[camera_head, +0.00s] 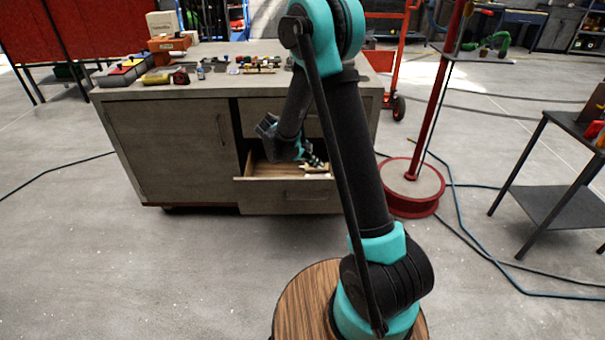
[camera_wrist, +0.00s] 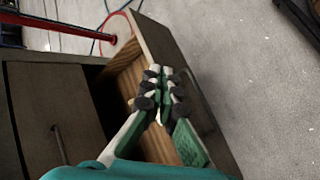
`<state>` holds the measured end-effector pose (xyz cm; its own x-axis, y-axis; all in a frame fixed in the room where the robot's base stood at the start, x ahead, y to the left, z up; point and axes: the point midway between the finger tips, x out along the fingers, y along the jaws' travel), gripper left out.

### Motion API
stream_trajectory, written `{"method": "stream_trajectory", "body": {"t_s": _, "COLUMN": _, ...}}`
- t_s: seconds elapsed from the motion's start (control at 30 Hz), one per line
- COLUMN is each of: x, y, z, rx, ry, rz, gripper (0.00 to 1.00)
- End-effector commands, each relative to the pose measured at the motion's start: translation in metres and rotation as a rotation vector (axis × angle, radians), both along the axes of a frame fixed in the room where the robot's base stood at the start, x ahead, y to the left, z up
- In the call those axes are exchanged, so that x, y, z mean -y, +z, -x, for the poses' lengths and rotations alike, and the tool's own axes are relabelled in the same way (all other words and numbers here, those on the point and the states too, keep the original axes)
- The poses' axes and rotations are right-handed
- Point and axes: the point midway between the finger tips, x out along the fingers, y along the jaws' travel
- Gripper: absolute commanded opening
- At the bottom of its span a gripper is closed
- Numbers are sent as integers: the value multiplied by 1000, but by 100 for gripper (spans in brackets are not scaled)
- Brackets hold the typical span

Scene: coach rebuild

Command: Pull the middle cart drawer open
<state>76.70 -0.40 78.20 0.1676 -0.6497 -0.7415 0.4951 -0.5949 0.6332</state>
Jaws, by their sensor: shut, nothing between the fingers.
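The cart (camera_head: 170,150) has a door on its left and drawers on its right. One drawer (camera_head: 262,200) below the top drawer front stands pulled out, with its light wooden inside showing; it also shows in the wrist view (camera_wrist: 172,52). I cannot tell from the head view whether another drawer lies below it. My gripper (camera_head: 312,162) is at the open drawer, behind its front panel. In the wrist view, my gripper (camera_wrist: 160,76) has its green and white fingers together and empty over the drawer's inside. My arm hides part of the drawer in the head view.
The top drawer front (camera_head: 262,118) is shut above. Small tools and boxes lie on the cart top (camera_head: 215,88). A red post on a round base (camera_head: 412,190) stands right of the cart. A dark side table (camera_head: 550,205) is farther right. Cables cross the floor; the floor in front is clear.

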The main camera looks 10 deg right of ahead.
Motion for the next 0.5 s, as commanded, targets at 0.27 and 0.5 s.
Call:
{"method": "stream_trajectory", "body": {"t_s": 0.27, "x": 34, "y": 37, "z": 63, "rx": 63, "ry": -77, "rz": -209, "gripper": 0}}
{"method": "stream_trajectory", "body": {"t_s": 0.5, "x": 48, "y": 55, "z": 123, "rx": 135, "ry": -160, "rz": -393, "gripper": 0}}
